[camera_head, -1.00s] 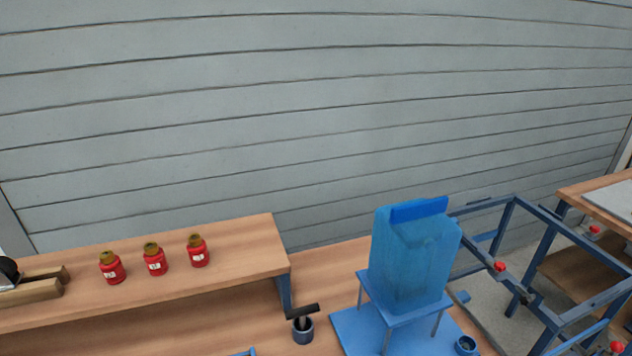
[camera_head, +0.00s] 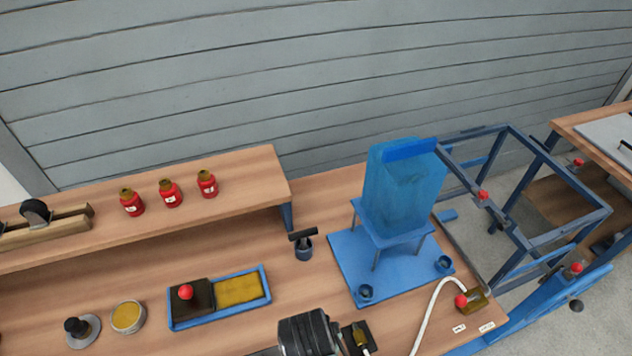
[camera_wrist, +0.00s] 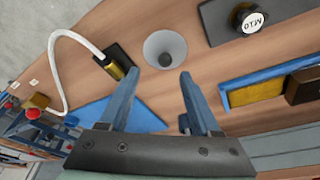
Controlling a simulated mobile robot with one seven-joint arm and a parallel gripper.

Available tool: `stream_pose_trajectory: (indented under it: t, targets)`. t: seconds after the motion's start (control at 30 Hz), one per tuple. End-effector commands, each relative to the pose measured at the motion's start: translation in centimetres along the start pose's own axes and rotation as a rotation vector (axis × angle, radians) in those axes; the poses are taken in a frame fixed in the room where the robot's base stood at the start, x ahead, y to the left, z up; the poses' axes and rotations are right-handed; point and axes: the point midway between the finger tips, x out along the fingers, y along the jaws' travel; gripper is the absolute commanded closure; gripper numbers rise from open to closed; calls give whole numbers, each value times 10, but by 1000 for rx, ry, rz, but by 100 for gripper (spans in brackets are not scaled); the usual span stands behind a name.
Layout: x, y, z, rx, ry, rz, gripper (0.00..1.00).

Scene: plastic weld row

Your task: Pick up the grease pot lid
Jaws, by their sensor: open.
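In the head view, a flat grey disc with an upright black knob (camera_head: 80,328), which looks like the grease pot lid, lies on the bench at the lower left. Right of it stands a round open tin of yellowish grease (camera_head: 127,317), apart from the disc. Neither shows in the wrist view. My gripper (camera_wrist: 159,74) is open in the wrist view, with nothing between its fingers. A pale round, cone-like piece with a dark centre (camera_wrist: 165,50) lies beyond the fingertips; I cannot tell what it is. The head view shows a dark part of my arm but not the fingers.
A blue tray (camera_head: 190,322) holds a yellow pad and a dark block with a red knob. A raised shelf (camera_head: 70,238) bears red bottles (camera_head: 170,193). A blue stand (camera_head: 390,240), white hose (camera_head: 428,310) and blue frame are right. A knob marked M10 (camera_wrist: 248,20) sits nearby.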

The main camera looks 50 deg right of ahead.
Motion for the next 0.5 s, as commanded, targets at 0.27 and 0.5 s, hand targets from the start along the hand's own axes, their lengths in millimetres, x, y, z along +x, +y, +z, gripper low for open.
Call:
stream_pose_trajectory:
  t: [0.27, 0.5]
  targets:
    - [25, -5, 2, -1, -2, 2, 36]
    - [52, -8, 3, 1, 0, 0, 36]
